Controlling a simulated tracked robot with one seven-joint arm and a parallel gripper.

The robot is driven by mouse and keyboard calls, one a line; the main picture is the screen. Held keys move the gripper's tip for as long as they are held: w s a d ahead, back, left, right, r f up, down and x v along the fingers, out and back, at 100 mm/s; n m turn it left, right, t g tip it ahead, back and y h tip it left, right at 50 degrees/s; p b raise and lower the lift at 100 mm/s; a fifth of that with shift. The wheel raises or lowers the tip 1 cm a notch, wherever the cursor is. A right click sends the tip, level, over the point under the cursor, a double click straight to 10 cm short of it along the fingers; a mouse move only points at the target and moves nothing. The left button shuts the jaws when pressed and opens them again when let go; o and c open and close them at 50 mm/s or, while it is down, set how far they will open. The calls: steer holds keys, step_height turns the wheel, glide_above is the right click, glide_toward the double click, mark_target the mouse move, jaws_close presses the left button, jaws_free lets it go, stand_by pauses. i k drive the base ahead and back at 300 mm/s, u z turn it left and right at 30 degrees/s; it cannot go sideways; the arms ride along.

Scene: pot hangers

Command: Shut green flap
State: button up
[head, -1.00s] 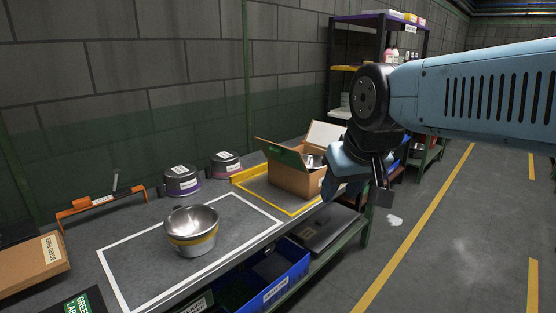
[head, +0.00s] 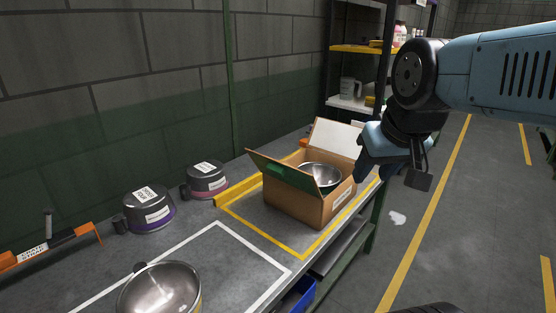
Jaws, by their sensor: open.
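An open cardboard box (head: 297,209) stands on the bench inside a yellow-outlined area. Its green flap (head: 287,175) is on the left side, raised and leaning outward. A pale, unmarked flap (head: 336,136) stands up on the far side. A metal bowl (head: 322,176) sits inside the box. My gripper (head: 400,175) hangs to the right of the box, apart from it and from the green flap. It is empty; its fingers show only partly, seen from the side.
A yellow raised strip (head: 236,189) runs along the bench left of the box. Two dark pots (head: 149,208) lie upside down nearby. A steel bowl (head: 160,290) sits at the front.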

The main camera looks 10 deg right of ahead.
mark_target(304, 182)
steer(key=u, duration=0.05)
steer(key=i, duration=0.7)
steer(key=u, duration=0.5)
steer(key=k, duration=1.65)
steer(key=z, duration=0.4)
steer(key=i, duration=1.05)
steer(key=u, duration=0.1)
